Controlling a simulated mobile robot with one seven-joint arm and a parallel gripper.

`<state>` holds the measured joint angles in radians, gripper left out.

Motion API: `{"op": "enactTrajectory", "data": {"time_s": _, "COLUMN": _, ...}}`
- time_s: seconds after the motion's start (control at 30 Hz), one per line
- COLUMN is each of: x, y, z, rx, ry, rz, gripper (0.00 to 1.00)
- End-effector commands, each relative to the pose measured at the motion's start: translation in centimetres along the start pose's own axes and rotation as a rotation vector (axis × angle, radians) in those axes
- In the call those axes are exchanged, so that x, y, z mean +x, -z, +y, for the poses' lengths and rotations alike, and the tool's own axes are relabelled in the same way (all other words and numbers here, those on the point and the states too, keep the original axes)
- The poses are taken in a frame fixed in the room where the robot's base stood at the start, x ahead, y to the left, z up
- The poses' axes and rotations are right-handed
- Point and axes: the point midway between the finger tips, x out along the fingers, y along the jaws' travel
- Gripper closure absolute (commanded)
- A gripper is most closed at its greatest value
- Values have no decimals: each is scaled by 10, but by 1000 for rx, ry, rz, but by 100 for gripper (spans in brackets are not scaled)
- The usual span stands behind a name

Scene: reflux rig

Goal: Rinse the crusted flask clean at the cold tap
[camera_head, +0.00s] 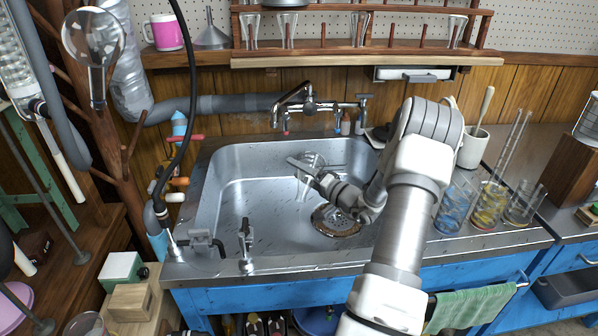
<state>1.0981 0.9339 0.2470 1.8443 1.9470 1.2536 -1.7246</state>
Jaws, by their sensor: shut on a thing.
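My gripper (314,176) is over the sink basin, in front of and below the tap. It is shut on a small clear glass flask (312,159), which is partly hidden by the fingers. The flask looks tilted, with its round part up and its neck pointing down. Any crust on it is too small to make out. The chrome tap (309,104) stands at the back edge of the sink, and its spout reaches to the left. The flask is apart from the spout. I cannot see any water running.
The steel sink (233,205) has a round drain (337,220) below my gripper. Glass beakers (457,205) stand on the right counter, near a mortar (473,148). Small valves (246,240) stand on the front left rim. A round glass flask (93,38) hangs at the upper left.

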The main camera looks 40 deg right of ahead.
Motion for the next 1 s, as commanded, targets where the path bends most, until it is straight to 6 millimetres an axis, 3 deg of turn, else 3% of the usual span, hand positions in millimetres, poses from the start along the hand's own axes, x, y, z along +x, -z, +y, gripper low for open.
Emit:
{"op": "enactTrajectory", "data": {"time_s": 0.73, "x": -2, "y": -1, "z": -11, "rx": -113, "ry": 55, "rz": 23, "gripper": 94}}
{"op": "enactTrajectory", "data": {"time_s": 1.0, "x": -1, "y": 3, "z": -13, "rx": -68, "ry": 34, "rz": 13, "gripper": 94}}
